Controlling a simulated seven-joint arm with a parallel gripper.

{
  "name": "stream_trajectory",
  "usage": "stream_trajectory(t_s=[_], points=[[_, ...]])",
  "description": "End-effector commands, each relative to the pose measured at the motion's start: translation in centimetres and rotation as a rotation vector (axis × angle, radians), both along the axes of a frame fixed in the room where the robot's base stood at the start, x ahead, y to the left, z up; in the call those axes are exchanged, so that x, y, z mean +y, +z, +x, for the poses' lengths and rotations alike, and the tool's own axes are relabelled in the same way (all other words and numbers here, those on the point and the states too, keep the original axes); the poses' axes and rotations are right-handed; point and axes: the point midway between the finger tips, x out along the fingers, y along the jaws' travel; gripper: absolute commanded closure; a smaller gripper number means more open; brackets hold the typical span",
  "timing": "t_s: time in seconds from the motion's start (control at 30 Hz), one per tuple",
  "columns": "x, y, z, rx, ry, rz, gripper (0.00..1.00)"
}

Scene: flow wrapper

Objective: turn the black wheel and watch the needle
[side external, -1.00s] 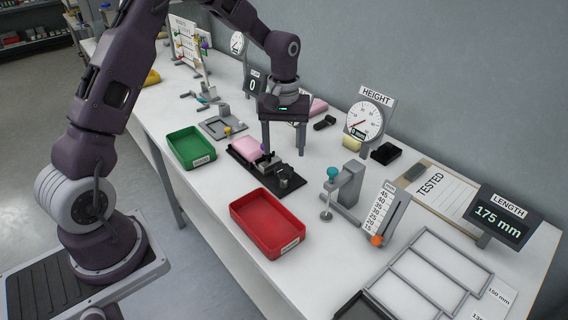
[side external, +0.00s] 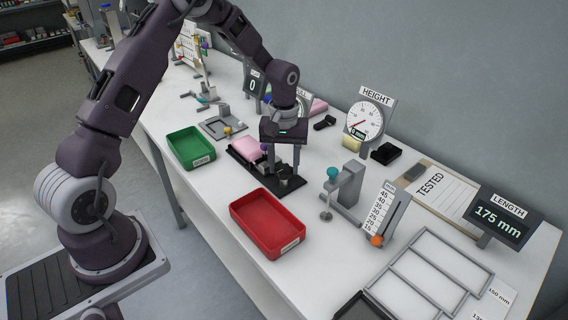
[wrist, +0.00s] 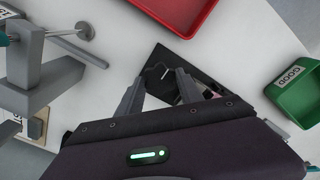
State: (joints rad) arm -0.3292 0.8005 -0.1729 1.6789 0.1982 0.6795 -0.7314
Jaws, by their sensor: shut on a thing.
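A black wheel (wrist: 158,76) with a pale line across its top shows in the wrist view, on the black fixture (wrist: 190,52). My gripper (wrist: 158,84) is shut on the wheel, one finger on each side. In the side view my gripper (side external: 284,168) points down at the near right end of the fixture (side external: 238,156); the wheel is mostly hidden there by the fingers. A pink block (side external: 247,147) lies on the fixture. The PULL dial (side external: 305,101) is mostly hidden behind my gripper, and its needle cannot be seen. The HEIGHT dial (side external: 367,118) shows a red needle pointing lower left.
A red tray (side external: 268,249) stands in front of the fixture and a green tray (side external: 175,160) to its left. A grey stand with a teal knob (side external: 333,174) is on the right. A display reading 0 (side external: 253,86) stands behind. White table shows between these things.

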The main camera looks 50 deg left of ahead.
Motion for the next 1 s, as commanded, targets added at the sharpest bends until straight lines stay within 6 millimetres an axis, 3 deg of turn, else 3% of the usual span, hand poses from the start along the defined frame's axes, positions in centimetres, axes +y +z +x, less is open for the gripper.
stream_trajectory(t_s=[0.37, 1.0], points=[[-0.02, 0.06, 0.04, -0.001, -0.124, -0.001, 0.97], [-0.01, 0.09, 0.08, -0.003, -0.706, 0.0, 0.97]])
